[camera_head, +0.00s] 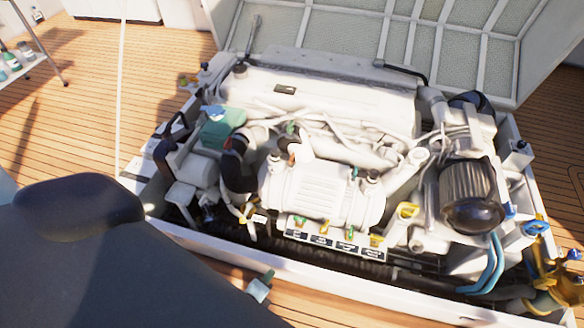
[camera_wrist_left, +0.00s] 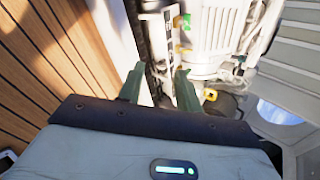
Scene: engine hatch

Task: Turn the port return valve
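A row of small valves with green and yellow handles (camera_head: 350,234) sits on a labelled panel (camera_head: 333,243) at the engine's front edge. The labels are too small to read, so I cannot tell which is the port return valve. In the left wrist view, green handles (camera_wrist_left: 186,21) and a yellow handle (camera_wrist_left: 210,95) show near the fingers. My left gripper (camera_wrist_left: 158,85) is open, its two grey-green fingers apart with nothing held between them. In the head view, a fingertip of my left gripper (camera_head: 260,287) shows in front of the hatch's front edge, apart from the valves. My right gripper is not in view.
The white engine (camera_head: 320,190) fills the hatch, with its white front rim (camera_head: 230,248) between my left gripper and the valves. A raised hatch lid (camera_head: 470,50) stands behind. Blue hoses (camera_head: 490,265) and yellow fittings (camera_head: 562,278) are at right. Wooden deck (camera_head: 70,130) lies left.

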